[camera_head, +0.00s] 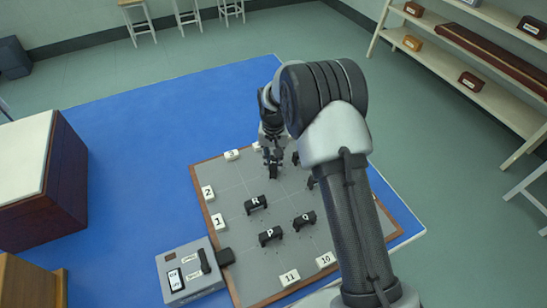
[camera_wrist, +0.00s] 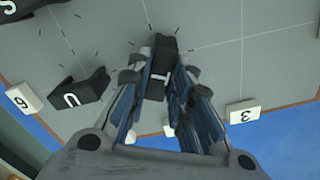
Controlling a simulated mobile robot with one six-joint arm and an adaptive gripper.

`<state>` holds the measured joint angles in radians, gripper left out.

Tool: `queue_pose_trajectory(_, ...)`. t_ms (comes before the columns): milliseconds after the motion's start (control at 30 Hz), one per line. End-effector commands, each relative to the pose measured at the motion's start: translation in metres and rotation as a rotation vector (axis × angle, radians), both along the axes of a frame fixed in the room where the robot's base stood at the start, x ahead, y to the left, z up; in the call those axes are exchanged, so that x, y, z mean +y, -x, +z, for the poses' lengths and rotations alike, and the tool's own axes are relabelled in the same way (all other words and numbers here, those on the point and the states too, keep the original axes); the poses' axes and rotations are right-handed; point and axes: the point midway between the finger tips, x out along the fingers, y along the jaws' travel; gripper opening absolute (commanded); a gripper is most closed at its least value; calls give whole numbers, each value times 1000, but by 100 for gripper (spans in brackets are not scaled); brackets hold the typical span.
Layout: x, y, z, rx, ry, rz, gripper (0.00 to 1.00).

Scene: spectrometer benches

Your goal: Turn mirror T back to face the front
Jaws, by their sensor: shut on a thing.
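Mirror T (camera_wrist: 161,58) is a small black block with a white letter on its face. It stands on the grey board (camera_wrist: 225,70) in the wrist view, between the fingers of my gripper (camera_wrist: 163,72). The gripper is shut on it, with one finger on each side. The fingers cover part of the block and the letter is only partly visible.
Black mirror U (camera_wrist: 82,92) stands just left of my gripper. Mirrors R (camera_head: 256,204), P (camera_head: 270,236) and Q (camera_head: 305,220) stand nearer on the board. White number tiles, such as tile 3 (camera_wrist: 243,112), line the edge. A grey control box (camera_head: 190,272) sits at the near left.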

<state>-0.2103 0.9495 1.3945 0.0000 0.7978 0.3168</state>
Motion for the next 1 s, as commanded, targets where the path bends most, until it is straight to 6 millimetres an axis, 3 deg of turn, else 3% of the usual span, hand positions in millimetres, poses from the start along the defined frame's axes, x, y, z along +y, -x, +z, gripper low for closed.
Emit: queue_pose_trajectory(1000,0,-1,1,-1,-1,-910,0)
